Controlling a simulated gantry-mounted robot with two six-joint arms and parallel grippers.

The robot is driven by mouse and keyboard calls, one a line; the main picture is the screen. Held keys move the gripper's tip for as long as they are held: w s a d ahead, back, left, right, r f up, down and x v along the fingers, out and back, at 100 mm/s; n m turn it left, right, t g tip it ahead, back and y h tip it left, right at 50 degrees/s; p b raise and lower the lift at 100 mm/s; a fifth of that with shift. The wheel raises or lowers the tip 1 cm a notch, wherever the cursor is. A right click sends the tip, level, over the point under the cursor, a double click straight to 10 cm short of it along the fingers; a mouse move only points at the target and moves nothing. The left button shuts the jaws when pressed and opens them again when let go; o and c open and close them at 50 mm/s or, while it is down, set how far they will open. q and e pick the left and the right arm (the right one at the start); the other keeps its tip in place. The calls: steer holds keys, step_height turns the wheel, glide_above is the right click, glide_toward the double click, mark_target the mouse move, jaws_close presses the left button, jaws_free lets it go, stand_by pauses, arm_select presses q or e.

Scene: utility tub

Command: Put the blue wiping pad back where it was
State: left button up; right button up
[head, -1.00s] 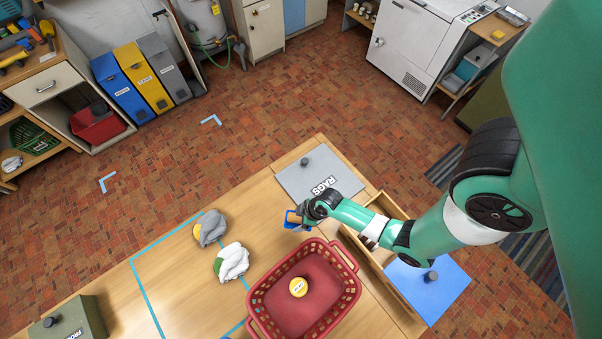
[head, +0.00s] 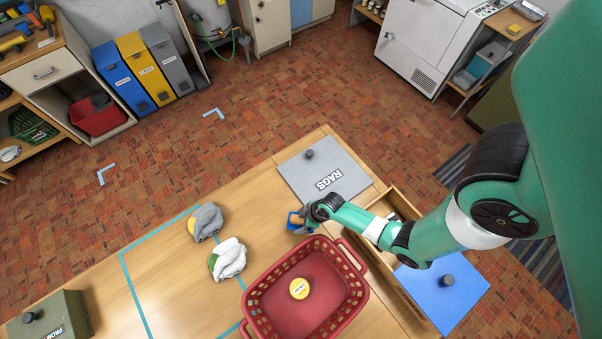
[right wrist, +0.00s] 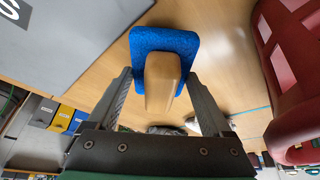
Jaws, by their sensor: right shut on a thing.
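The blue wiping pad (head: 294,220) is at the tip of my right gripper (head: 306,216), between the grey RAGS lid and the red basket. In the right wrist view the blue pad (right wrist: 181,41) shows its tan, wooden-looking handle (right wrist: 162,78) between the two fingers of the right gripper (right wrist: 160,85), which is shut on that handle. The pad appears to be over the wooden table; its exact height above it I cannot tell. My left gripper is not in view.
A red basket (head: 252,306) holding a yellow round item (head: 299,288) stands close by. The grey RAGS lid (head: 312,180) and blue lid (head: 443,293) flank an open wooden compartment (head: 407,207). Two bundled cloths (head: 207,221) (head: 229,259) lie left. Bare tabletop (head: 258,214) lies between.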

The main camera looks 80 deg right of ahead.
steer(key=shift+f+b, duration=0.5)
steer(key=shift+f, duration=0.05)
steer(key=shift+f, duration=0.1)
steer(key=o, duration=1.2)
steer(key=shift+r+p, duration=0.3)
steer(key=shift+r, duration=0.15)
steer(key=p+v, duration=0.9)
steer(key=v, duration=0.3)
steer(key=shift+r+p, duration=0.25)
steer(key=shift+p, duration=0.1)
